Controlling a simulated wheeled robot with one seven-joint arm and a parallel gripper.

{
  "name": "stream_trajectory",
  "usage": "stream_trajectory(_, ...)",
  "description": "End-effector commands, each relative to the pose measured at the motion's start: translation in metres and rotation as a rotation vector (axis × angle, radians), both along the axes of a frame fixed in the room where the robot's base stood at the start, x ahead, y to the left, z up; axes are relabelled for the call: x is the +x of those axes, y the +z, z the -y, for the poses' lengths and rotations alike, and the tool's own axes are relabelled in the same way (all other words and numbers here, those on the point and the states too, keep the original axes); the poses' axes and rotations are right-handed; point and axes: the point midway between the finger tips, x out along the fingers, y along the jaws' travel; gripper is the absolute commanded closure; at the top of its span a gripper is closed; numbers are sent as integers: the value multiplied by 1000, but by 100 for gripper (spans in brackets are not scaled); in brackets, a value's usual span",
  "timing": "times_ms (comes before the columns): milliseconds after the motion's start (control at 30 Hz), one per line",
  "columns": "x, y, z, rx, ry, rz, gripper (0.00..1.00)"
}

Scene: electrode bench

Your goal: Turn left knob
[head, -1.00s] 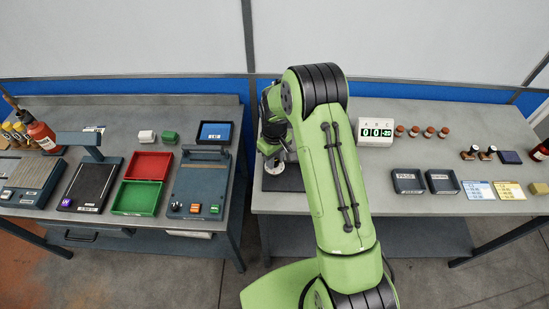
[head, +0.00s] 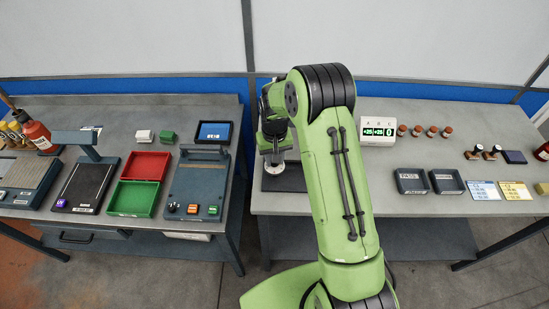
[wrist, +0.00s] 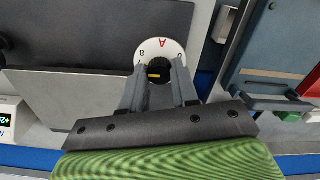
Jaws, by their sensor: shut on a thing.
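In the wrist view, a dark knob (wrist: 154,76) with a yellow mark sits on a white dial plate (wrist: 178,48) lettered with a red A. My gripper (wrist: 158,72) is shut on this knob, one finger on each side. In the head view, part of a white dial (head: 275,168) shows below my gripper, and my arm hides most of the knob area. The display (head: 377,132) labelled A, B, C stands right of my arm and appears to read +25, +25, 0.
A dark round part (wrist: 3,42) shows at the wrist view's left edge. Dark trays (head: 411,182), cards and small bottles stand on the right bench. The left bench holds a red tray (head: 147,166), a green tray (head: 134,198) and equipment. A gap separates the benches.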

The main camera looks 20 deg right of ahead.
Motion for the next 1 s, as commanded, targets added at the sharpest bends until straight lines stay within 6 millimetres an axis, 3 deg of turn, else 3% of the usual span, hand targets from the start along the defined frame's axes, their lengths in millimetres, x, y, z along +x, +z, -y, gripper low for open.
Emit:
stream_trajectory(400,1,1,0,0,-9,2,100)
stream_trajectory(433,1,1,0,0,-9,2,68)
stream_trajectory(567,0,1,0,0,-9,2,48)
stream_trajectory(867,0,2,0,0,-8,1,45)
stream_trajectory(1000,1,22,0,0,-8,5,45)
